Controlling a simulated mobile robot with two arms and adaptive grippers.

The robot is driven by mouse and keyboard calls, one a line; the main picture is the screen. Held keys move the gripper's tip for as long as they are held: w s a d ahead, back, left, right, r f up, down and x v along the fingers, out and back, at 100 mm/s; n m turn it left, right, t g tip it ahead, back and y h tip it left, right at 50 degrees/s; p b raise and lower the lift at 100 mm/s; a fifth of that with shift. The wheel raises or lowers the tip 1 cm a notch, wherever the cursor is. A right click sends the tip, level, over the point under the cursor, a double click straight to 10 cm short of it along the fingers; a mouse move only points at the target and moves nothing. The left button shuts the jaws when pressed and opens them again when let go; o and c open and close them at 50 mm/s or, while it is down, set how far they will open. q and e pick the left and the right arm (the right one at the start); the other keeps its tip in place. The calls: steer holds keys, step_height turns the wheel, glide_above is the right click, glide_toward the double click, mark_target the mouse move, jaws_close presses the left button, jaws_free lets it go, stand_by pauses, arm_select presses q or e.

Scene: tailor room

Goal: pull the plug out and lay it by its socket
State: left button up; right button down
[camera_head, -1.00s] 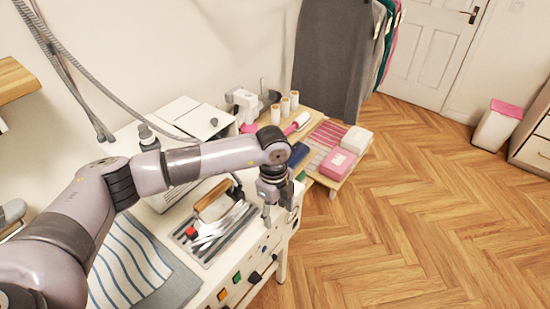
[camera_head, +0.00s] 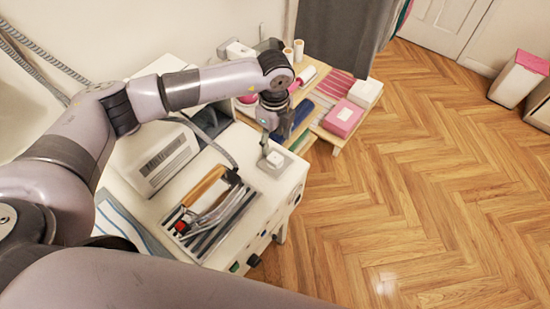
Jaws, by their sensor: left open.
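My left gripper (camera_head: 265,146) points down at the far right corner of the white worktable, with its jaws open. A small white block (camera_head: 275,158) sits on a grey plate (camera_head: 269,168) just below the fingertips; it looks like the plug in its socket, but it is too small to be sure. I cannot tell whether the fingers touch it. My right gripper is not in view.
A striped tray (camera_head: 196,240) with a wooden-handled tool lies left of the grey plate. A white vented machine (camera_head: 160,160) stands behind it. A low wooden table (camera_head: 333,135) holds a pink box (camera_head: 343,118). The wooden floor (camera_head: 420,190) is clear.

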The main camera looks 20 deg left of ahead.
mark_target(275, 158)
arm_select(q)
step_height(275, 158, down, 3)
steer(key=shift+w+r+b, duration=0.1)
steer(key=shift+w+b, duration=0.05)
steer(key=shift+b, duration=0.65)
step_height(275, 158, down, 6)
steer(key=b, duration=0.4)
steer(key=shift+r, duration=0.2)
steer(key=shift+f, duration=0.25)
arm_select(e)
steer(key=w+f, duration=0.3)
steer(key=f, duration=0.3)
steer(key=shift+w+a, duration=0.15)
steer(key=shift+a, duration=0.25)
arm_select(q)
steer(key=shift+c, duration=0.2)
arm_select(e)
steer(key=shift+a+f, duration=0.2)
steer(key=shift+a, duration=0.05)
arm_select(q)
steer(key=c, duration=0.9)
jaws_close()
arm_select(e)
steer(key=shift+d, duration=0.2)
arm_select(q)
steer(key=shift+r, duration=0.25)
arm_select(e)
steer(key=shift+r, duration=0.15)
